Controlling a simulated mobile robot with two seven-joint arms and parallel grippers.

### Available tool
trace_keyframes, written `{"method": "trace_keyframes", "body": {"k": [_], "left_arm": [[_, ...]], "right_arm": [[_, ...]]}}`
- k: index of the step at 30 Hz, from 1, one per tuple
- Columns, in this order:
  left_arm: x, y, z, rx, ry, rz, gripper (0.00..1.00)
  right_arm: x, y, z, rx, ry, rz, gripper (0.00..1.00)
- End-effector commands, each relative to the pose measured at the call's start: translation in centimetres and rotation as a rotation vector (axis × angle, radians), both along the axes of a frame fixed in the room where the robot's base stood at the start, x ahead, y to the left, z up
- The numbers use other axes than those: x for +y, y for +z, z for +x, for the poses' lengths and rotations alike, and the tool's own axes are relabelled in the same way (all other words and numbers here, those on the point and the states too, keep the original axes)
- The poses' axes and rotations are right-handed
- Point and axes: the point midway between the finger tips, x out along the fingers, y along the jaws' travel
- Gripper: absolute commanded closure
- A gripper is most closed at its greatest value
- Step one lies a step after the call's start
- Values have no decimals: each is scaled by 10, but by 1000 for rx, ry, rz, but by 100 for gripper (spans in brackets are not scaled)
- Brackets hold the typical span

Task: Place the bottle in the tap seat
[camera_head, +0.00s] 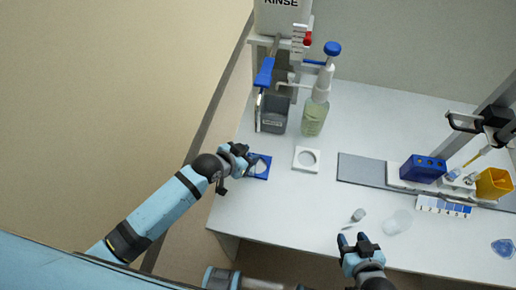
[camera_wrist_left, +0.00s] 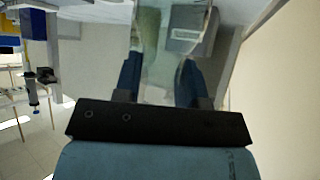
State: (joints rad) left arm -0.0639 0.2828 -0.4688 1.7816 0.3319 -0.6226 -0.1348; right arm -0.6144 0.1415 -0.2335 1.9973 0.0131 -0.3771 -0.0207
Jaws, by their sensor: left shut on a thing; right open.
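My left gripper (camera_head: 248,160) is at the left side of the bench, by a blue square seat (camera_head: 263,174) with a pale round centre. In the left wrist view its two dark blue fingers (camera_wrist_left: 160,82) are shut on a clear, see-through bottle (camera_wrist_left: 160,45). In the head view the bottle is hard to make out against the gripper and the blue seat; I cannot tell whether it touches the seat. A white square seat (camera_head: 299,165) with a round ring lies to the right. My right gripper (camera_head: 357,240) is open and empty at the front edge.
A grey container (camera_head: 274,115) stands beneath a blue-handled tap (camera_head: 264,73). A greenish wash bottle (camera_head: 314,118) stands beside it. A small vial (camera_head: 358,215) and clear dish (camera_head: 397,222) lie near my right gripper. A blue rack (camera_head: 423,169) and yellow holder (camera_head: 493,184) stand right.

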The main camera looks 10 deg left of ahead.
Motion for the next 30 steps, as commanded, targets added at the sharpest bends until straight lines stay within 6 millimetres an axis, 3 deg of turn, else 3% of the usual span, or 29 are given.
{"method": "trace_keyframes", "body": {"k": [9,13,23,24,27,30], "left_arm": [[-25,0,37,0,1,-1,100],[-23,-14,34,1,0,1,100],[-23,-17,34,0,0,0,100],[-23,-17,34,0,0,0,58],[-22,-17,34,0,0,0,37],[-22,-17,34,0,0,0,37]], "right_arm": [[1,0,-1,7,-2,0,52],[1,1,-1,7,-1,1,52],[2,2,0,3,0,3,52],[2,3,0,2,0,3,52],[2,3,0,2,0,3,52],[2,3,0,2,0,3,52]]}}
